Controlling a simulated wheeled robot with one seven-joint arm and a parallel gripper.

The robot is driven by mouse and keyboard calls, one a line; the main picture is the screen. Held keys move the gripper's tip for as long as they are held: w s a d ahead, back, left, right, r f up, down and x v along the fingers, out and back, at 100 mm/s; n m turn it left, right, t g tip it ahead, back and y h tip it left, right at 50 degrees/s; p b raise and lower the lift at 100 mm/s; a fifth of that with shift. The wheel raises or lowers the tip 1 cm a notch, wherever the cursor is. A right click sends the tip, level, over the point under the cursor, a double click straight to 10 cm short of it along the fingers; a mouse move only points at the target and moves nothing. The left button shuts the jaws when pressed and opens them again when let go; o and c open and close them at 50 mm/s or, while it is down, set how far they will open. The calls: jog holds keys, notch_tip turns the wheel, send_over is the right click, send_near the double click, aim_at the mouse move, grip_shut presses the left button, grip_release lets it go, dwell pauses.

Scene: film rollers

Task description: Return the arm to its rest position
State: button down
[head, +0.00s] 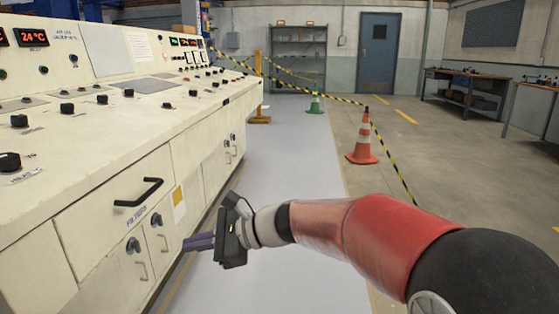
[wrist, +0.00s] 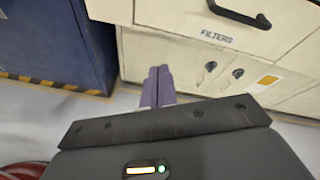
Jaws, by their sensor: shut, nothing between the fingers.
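My gripper (head: 186,243) is at the end of my red and black arm, low in front of the cream console (head: 85,215). Its purple fingers are together with nothing between them, and they point left toward the lower cabinet doors. In the wrist view the gripper (wrist: 158,72) shows its two fingers side by side and closed, over the floor near the console's lower corner. The fingers appear apart from the console front. My arm reaches in from the right of the head view, bent and stretched out over the floor.
The FILTERS drawer has a black handle (head: 138,192) that sticks out near my gripper. A blue cabinet (wrist: 60,45) stands beside the console. Grey floor (head: 290,160) beyond my gripper is clear.

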jog(key=s+d+f+n+t+h+p, duration=0.1)
jog(key=s+d+n+h, duration=0.3)
jog(key=d, duration=0.7)
jog(key=s+d+n+t+h+p, duration=0.1)
jog(key=s+d+n+t+h, duration=0.1)
jog(key=s+d+n+h, duration=0.3)
jog(key=s+d+f+n+t+h+p, duration=0.1)
jog(key=s+d+n+h, duration=0.3)
jog(key=s+d, duration=0.6)
jog(key=d+t+h, duration=0.1)
jog(key=d, duration=0.6)
jog(key=shift+d+f+p, duration=0.3)
jog(key=shift+f, duration=0.05)
